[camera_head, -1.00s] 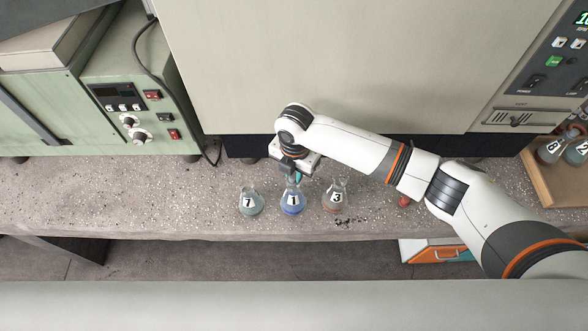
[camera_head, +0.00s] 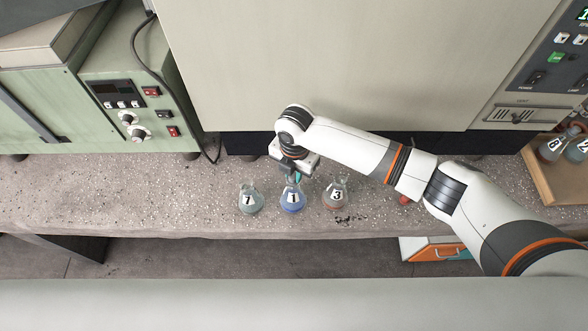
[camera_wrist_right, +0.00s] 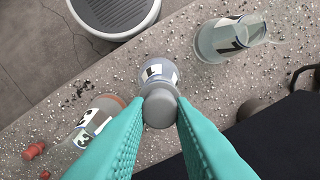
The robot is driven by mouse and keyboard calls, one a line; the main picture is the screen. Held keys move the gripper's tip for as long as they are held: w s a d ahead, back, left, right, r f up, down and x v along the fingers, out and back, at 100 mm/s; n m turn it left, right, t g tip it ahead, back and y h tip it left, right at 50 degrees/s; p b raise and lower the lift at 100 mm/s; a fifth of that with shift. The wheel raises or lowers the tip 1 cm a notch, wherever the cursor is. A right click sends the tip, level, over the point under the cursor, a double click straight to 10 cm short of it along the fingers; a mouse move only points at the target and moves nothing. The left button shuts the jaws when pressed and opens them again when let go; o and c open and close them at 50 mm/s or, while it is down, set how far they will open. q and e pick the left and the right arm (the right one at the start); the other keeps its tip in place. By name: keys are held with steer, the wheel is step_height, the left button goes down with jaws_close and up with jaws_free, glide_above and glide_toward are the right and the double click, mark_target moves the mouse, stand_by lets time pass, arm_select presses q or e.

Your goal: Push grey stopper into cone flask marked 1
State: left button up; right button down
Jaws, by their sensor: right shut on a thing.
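Cone flask 1 (camera_head: 292,202), with blue contents, stands upright on the bench between flask 7 (camera_head: 250,202) and flask 3 (camera_head: 336,196). My right gripper (camera_head: 293,178) is directly above it, pointing down. In the right wrist view, its teal fingers (camera_wrist_right: 160,112) are shut on the grey stopper (camera_wrist_right: 160,104). The stopper lies in line with flask 1 (camera_wrist_right: 157,70) and covers its mouth from this angle. I cannot tell how deep it sits. The head view does not show the stopper clearly. My left gripper is not in view.
A red stopper (camera_head: 404,200) lies on the bench to the right. A wooden tray (camera_head: 545,180) with flasks is at the far right. A large beige cabinet (camera_head: 330,65) stands behind the flasks, and a green instrument (camera_head: 140,105) stands back left. Bench at left is clear.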

mark_target(294, 175)
steer(key=shift+f, duration=0.1)
steer(key=c, duration=0.6)
jaws_free()
step_height(294, 175, up, 9)
steer(key=p, duration=0.8)
stand_by(0.6)
